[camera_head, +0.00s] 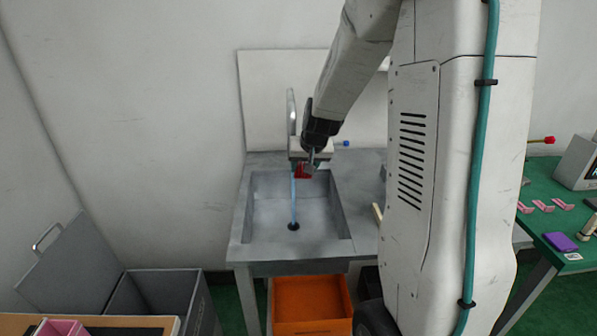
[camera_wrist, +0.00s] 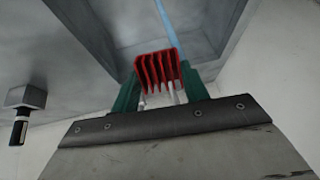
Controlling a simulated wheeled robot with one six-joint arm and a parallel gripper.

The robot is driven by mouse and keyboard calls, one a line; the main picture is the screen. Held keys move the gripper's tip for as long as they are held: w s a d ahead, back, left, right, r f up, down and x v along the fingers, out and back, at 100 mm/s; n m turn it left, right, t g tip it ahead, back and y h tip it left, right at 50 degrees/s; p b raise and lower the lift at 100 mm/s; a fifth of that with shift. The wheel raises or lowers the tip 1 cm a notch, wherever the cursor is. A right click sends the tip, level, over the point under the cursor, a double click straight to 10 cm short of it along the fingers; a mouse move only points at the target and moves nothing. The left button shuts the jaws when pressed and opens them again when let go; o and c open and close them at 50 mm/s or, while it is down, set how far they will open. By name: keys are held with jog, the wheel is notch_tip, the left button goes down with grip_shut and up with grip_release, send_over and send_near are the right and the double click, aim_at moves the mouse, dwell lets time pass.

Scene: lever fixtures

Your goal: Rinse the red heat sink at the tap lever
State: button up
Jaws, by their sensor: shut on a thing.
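The red heat sink (camera_wrist: 158,70) is finned and held between the green fingers of my gripper (camera_wrist: 160,92) in the wrist view. In the head view the heat sink (camera_head: 303,170) is small and partly hidden behind my gripper (camera_head: 308,160), above the grey sink basin (camera_head: 265,215). A blue water stream (camera_head: 293,200) falls from the tap (camera_head: 291,115) to the drain. The heat sink is at or right beside the stream; the wrist view shows the stream (camera_wrist: 165,22) reaching its far side. A lever with a blue tip (camera_head: 343,143) sticks out to the right of the tap.
An orange bin (camera_head: 311,298) stands under the sink. A grey lidded box (camera_head: 150,297) is open at the lower left. A green table (camera_head: 560,220) at the right holds pink parts (camera_head: 543,205) and a purple block (camera_head: 560,243).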

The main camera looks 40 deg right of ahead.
jog(key=s+a, duration=0.2)
jog(key=s, duration=0.5)
jog(key=shift+s+a, duration=0.15)
jog(key=shift+s, duration=0.2)
dwell(1.4)
jog(key=s+a+r, duration=0.1)
jog(key=s+r, duration=0.3)
jog(key=shift+s+a, duration=0.2)
jog(key=shift+s, duration=0.15)
dwell(0.8)
